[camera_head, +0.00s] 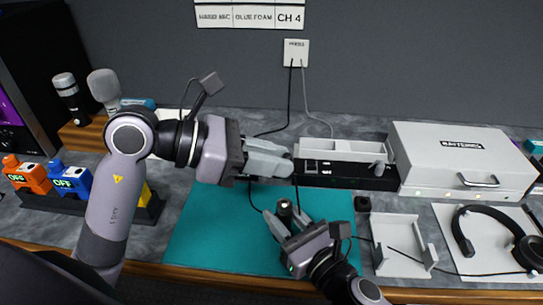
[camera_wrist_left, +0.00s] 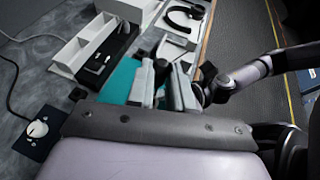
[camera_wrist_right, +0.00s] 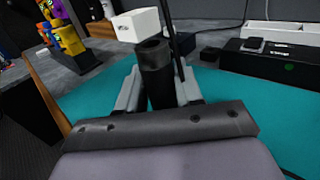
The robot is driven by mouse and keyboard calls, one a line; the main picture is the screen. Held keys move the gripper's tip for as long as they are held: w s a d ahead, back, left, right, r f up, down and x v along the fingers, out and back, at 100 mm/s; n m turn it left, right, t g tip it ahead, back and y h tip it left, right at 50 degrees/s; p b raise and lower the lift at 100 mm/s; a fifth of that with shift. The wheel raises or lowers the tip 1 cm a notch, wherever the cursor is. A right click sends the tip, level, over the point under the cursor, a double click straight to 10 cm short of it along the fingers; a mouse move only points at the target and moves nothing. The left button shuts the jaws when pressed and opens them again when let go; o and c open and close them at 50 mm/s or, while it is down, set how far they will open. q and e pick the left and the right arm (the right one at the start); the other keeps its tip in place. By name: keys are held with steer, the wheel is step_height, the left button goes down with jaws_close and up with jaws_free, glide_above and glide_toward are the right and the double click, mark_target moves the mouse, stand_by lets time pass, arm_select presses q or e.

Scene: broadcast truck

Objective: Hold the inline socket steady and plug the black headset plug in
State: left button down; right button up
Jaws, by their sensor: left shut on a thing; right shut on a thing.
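My right gripper (camera_head: 284,222) is low over the teal mat (camera_head: 200,235), shut on the inline socket, a dark cylinder. The right wrist view shows this socket (camera_wrist_right: 154,70) standing between the fingers with its round open end up. My left gripper (camera_head: 290,160) is higher, above the mat's back edge, fingers pointing right. In the left wrist view a small dark piece (camera_wrist_left: 161,72) shows between its fingers; it appears to be the headset plug, mostly hidden. A thin dark cable hangs below the left fingertips. I cannot see plug and socket touching.
The headset (camera_head: 513,243) lies at the right, its cable crossing a white tray (camera_head: 402,262). A black box (camera_head: 335,182), an open white bin (camera_head: 345,150) and a white case (camera_head: 450,150) stand behind. Orange (camera_head: 28,178) and blue (camera_head: 72,181) blocks are at left. Cables hang from a wall plate (camera_head: 296,53).

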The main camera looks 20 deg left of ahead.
arm_select(q)
steer(key=shift+f, duration=2.55)
steer(key=shift+f, duration=1.15)
steer(key=c, duration=0.9)
jaws_free()
steer(key=shift+c, duration=0.2)
steer(key=shift+a, duration=0.1)
steer(key=v, duration=1.1)
steer(key=shift+s+a, duration=0.25)
steer(key=shift+a, duration=0.05)
steer(key=shift+r, duration=0.15)
arm_select(e)
steer(key=o, duration=1.1)
steer(key=shift+o, duration=0.2)
steer(key=shift+d, duration=0.1)
